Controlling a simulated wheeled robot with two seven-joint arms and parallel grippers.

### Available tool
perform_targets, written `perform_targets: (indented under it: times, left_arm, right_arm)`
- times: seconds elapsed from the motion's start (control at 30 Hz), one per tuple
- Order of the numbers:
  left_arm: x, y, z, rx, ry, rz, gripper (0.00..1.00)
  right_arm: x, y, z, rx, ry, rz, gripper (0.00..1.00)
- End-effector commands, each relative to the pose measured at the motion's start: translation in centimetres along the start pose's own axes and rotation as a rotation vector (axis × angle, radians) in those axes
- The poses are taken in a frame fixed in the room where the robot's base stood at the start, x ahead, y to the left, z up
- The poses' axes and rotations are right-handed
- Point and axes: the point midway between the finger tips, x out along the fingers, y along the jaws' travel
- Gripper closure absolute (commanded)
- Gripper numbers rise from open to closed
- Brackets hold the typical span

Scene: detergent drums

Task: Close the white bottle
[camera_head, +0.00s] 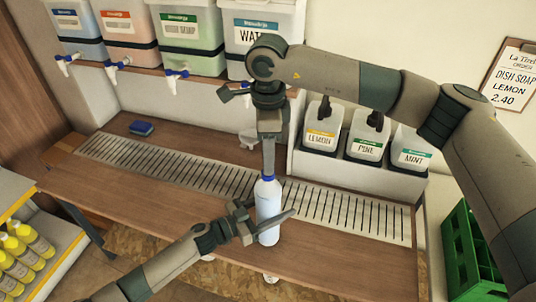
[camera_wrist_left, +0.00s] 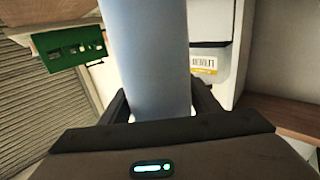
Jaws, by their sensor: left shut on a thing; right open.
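The white bottle (camera_head: 268,212) stands upright near the front of the wooden counter, with blue at its top. My left gripper (camera_head: 262,222) is shut on the bottle's body from the left. In the left wrist view the bottle (camera_wrist_left: 147,60) rises between the fingers (camera_wrist_left: 158,108), and its top is out of frame. My right gripper (camera_head: 268,172) points straight down directly over the bottle's top and is open. Its fingers overlap the blue part (camera_head: 267,178); I cannot tell whether they touch it or whether the blue is a seated cap.
A slotted drain grate (camera_head: 150,158) crosses the counter behind the bottle. A blue sponge (camera_head: 141,128) lies at the back left. Lemon, pine (camera_head: 366,136) and mint containers stand at the back right. Labelled drums with taps (camera_head: 190,40) sit above. A green crate (camera_head: 462,250) is at right.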

Motion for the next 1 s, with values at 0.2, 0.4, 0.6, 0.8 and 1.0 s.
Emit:
perform_targets:
  times: [0.2,0.4,0.6,0.8,1.0]
  left_arm:
    - [0.0,0.0,0.0,0.000,0.000,-0.001,1.00]
    - [0.0,0.0,0.0,0.000,0.000,-0.001,1.00]
    - [0.0,0.0,0.0,0.000,0.000,-0.001,1.00]
    - [0.0,0.0,0.0,0.000,0.000,-0.001,1.00]
    - [0.0,0.0,0.0,0.000,0.000,-0.001,1.00]
  right_arm:
    - [-1.5,-0.1,0.0,-0.013,0.001,-0.004,0.58]
    - [-3.2,-0.1,0.0,-0.031,0.002,-0.003,0.58]
    - [-3.4,0.0,0.0,-0.034,0.001,-0.001,0.58]
    - [-3.4,0.0,0.0,-0.034,0.001,-0.001,0.58]
    - [-2.5,0.0,0.0,-0.033,0.001,0.000,0.58]
